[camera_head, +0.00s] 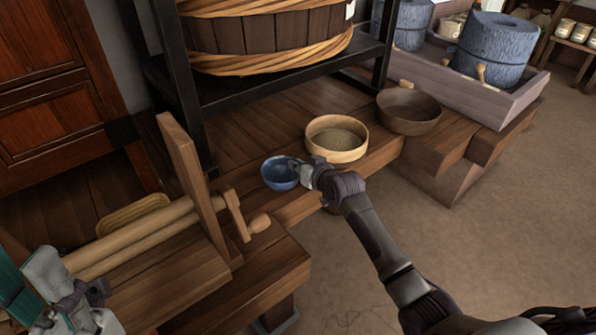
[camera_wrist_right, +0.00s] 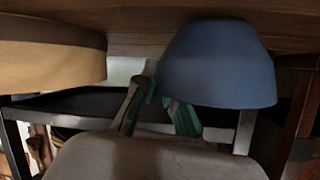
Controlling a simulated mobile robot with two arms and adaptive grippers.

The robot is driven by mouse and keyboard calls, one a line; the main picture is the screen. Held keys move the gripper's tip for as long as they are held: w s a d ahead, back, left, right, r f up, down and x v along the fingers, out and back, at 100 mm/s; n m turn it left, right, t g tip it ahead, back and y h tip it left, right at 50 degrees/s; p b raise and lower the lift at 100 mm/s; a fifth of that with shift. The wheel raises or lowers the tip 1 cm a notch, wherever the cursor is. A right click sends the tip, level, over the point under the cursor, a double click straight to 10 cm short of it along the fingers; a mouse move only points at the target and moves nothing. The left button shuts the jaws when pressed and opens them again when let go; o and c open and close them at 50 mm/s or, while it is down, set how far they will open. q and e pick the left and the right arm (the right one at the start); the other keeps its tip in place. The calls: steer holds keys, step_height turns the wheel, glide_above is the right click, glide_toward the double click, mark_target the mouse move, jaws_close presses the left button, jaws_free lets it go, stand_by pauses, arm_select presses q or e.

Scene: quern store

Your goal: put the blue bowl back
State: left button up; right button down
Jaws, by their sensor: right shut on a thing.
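The blue bowl (camera_head: 279,176) is upright at the bench, left of the wooden bowl of grain (camera_head: 337,155). My right gripper (camera_head: 299,169) is shut on the blue bowl's right rim. In the right wrist view, the blue bowl (camera_wrist_right: 219,65) appears upside down, beside the green-padded fingers (camera_wrist_right: 158,110); one finger is partly hidden by the bowl. I cannot tell whether its base touches the bench. My left gripper (camera_head: 65,300) is partly in view at the lower left; its jaw opening is unclear.
A brown bowl (camera_head: 408,111) stands right of the grain bowl. A black stand (camera_head: 265,90) holding a wooden tub (camera_head: 270,32) rises behind. A wooden press with rollers (camera_head: 150,228) is on the left. Stone querns (camera_head: 491,47) sit in a trough at upper right. Floor at right is clear.

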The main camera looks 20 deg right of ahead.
steer(key=shift+f, duration=0.1)
steer(key=shift+f, duration=0.1)
steer(key=c, duration=1.2)
jaws_free()
